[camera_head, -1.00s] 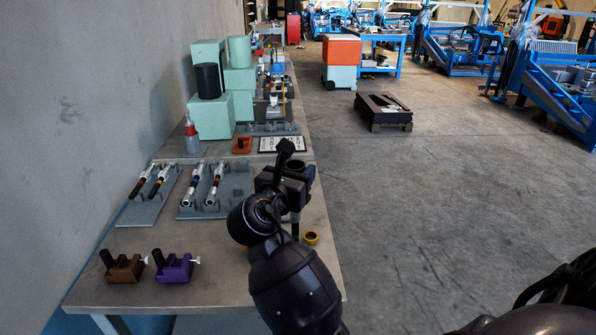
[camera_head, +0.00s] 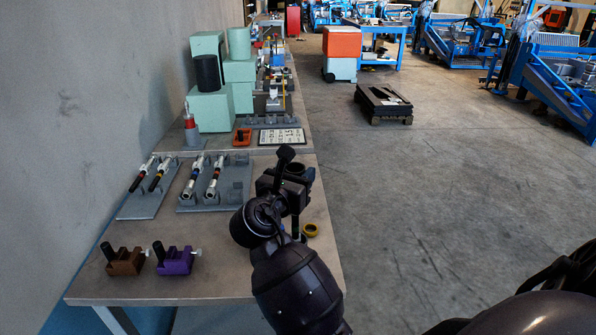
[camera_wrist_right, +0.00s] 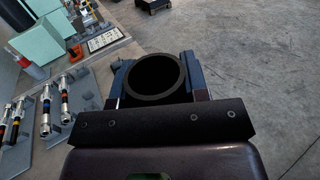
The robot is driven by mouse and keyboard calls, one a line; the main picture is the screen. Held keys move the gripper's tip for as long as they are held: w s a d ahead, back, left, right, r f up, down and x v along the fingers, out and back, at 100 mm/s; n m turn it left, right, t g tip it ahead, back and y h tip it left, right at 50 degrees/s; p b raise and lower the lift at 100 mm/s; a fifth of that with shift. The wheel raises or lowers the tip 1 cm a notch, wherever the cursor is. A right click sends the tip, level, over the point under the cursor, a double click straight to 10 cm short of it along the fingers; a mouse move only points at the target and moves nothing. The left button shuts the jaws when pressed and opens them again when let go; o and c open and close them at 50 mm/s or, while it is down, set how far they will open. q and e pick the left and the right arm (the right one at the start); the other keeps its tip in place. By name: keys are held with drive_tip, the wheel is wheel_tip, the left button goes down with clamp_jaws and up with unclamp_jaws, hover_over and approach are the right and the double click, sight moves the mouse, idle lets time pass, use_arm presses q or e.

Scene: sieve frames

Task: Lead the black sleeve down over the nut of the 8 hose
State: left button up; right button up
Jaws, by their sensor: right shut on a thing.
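My right gripper (camera_head: 284,182) is shut on the black sleeve (camera_wrist_right: 156,76), a short open-topped tube. In the right wrist view the sleeve sits upright between the two fingers, and its bore looks dark. The sleeve also shows in the head view (camera_head: 297,172), above the right edge of the table. A dark upright part shows just below the gripper; I cannot tell whether it is a hose. The nut of the 8 hose cannot be made out; my arm and gripper hide the table there. My left gripper is not in view.
Banded metal fittings lie on two grey racks (camera_head: 240,193) to the left. A brown block (camera_head: 124,262) and a purple block (camera_head: 174,261) stand at the near left. A yellow ring (camera_head: 311,230) lies near the table's right edge. Mint boxes (camera_head: 211,112) stand behind.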

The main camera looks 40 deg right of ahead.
drive_tip(key=shift+f, duration=0.8)
idle(0.4)
drive_tip(key=o, duration=1)
drive_tip(key=b+v, duration=0.1)
drive_tip(key=v, duration=0.6)
drive_tip(key=shift+s+a, duration=0.1)
drive_tip(key=shift+a, duration=0.15)
